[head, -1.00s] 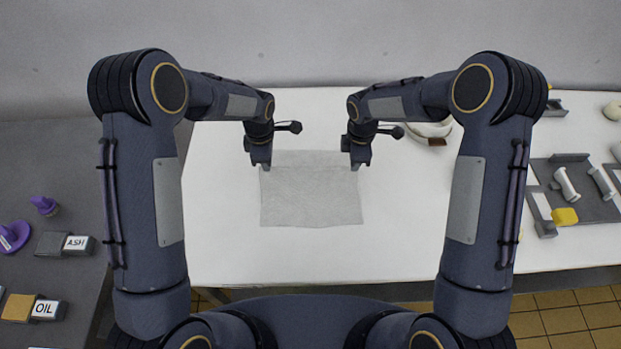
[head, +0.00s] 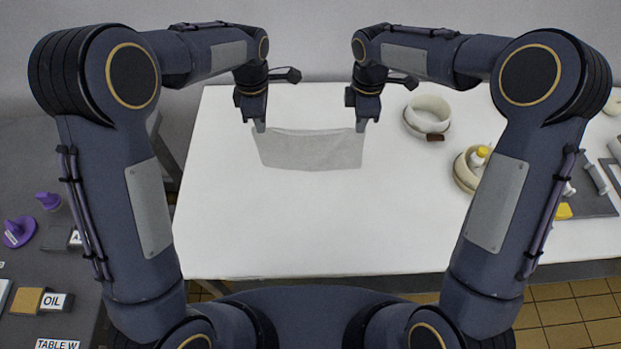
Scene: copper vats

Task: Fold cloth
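A pale grey cloth (head: 308,152) is in the middle of the head view, over the white table. Its upper edge sags slightly between its two upper corners. My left gripper (head: 259,127) is shut on the upper left corner, and my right gripper (head: 361,126) is shut on the upper right corner. The cloth looks lifted and hanging between them. I cannot tell whether its lower edge touches the table. The fingertips are small and partly hide the corners.
The white table (head: 320,230) is clear in front of the cloth. A cream ring-shaped item (head: 431,112) stands to the right. A round beige bowl (head: 464,172) with a yellow-topped item is partly behind my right arm. A dark side table (head: 30,190) stands left.

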